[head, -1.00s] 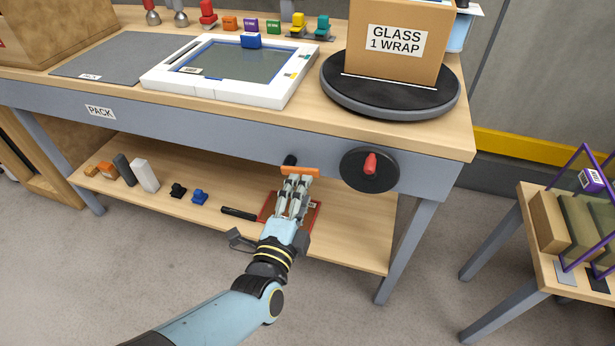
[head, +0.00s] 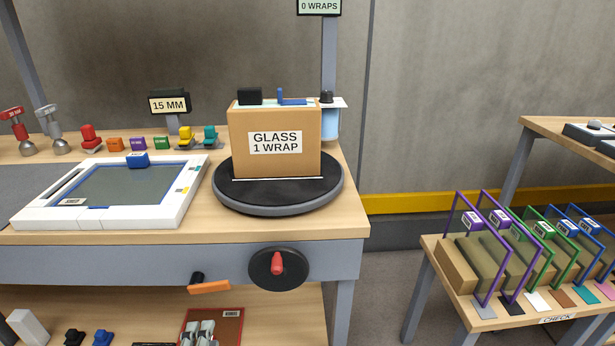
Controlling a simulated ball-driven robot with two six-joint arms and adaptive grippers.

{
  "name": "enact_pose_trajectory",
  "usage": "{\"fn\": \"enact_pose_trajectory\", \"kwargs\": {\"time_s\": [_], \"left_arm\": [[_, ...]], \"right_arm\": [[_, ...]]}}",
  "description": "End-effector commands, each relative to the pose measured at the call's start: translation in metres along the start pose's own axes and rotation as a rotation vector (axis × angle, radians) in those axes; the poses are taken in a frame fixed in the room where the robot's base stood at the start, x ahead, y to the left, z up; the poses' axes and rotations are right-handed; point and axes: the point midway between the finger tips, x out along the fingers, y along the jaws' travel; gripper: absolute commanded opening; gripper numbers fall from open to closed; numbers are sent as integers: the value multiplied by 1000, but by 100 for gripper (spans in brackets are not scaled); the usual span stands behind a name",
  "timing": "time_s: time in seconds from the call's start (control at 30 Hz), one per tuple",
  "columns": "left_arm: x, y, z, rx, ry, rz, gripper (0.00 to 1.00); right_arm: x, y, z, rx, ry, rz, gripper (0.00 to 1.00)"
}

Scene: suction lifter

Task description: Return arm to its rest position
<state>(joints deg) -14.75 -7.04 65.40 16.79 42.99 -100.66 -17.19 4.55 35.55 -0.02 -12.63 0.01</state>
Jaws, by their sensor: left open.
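My left gripper (head: 199,326) shows at the bottom edge, its pale fingertips pointing up and apart, open with nothing between them. The rest of the left arm is cut off below the frame. My right gripper is out of view.
The bench holds a white frame tray (head: 110,217), a carton (head: 275,160) on a black turntable (head: 325,195) and small colored blocks. A black disc with a red knob (head: 276,263) is on the front. At right a low table (head: 437,262) bears several colored frames.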

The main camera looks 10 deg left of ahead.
Motion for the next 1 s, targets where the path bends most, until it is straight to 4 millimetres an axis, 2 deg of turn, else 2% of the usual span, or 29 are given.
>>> {"fn": "enact_pose_trajectory", "kwargs": {"time_s": [0.07, 0.13, 0.27, 0.3, 0.37, 0.4, 0.47, 0.5, 0.6, 0.7, 0.8, 1.0], "left_arm": [[-9, 15, 14, 38, 11, 39, 44], [-23, 45, 27, 53, 33, 131, 44], [-72, 123, 62, -79, 35, 428, 44], [-92, 147, 75, -142, 9, 533, 44], [-126, 180, 97, -240, -58, 684, 44], [-150, 199, 111, -309, -122, 779, 44], [-187, 223, 134, -410, -242, 909, 44], [-213, 235, 149, -475, -337, 983, 44], [-273, 256, 181, -627, -609, 1113, 44], [-312, 264, 196, -746, -844, 1155, 44], [-329, 266, 201, -828, -988, 1145, 44], [-333, 266, 202, -893, -1062, 1116, 44]], "right_arm": [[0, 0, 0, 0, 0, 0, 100], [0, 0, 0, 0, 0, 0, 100], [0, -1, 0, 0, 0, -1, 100], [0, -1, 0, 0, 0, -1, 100], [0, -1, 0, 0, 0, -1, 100], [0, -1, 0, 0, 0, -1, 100], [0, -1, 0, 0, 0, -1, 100], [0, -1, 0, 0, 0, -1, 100], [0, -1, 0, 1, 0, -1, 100], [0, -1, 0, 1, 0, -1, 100], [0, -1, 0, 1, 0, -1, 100], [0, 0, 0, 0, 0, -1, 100]]}}
